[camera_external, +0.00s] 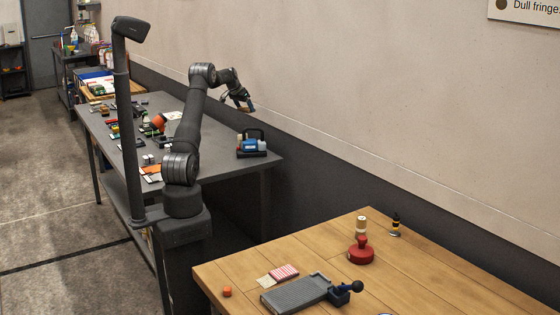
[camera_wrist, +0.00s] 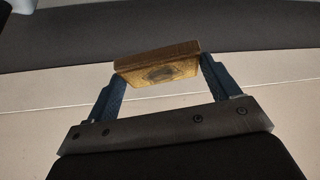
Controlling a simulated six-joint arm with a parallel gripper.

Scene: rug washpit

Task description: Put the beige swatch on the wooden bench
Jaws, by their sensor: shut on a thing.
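My gripper (camera_external: 240,102) is raised above the far grey bench, close to the wall. In the wrist view my gripper (camera_wrist: 165,85) is shut on a flat brown, wood-looking block (camera_wrist: 158,65) with a dark oval mark on its face. The wooden bench (camera_external: 440,285) stands at the front right, well away from my gripper.
The grey bench (camera_external: 215,160) carries many small items and a blue-and-white caddy (camera_external: 252,144). The wall runs close behind.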

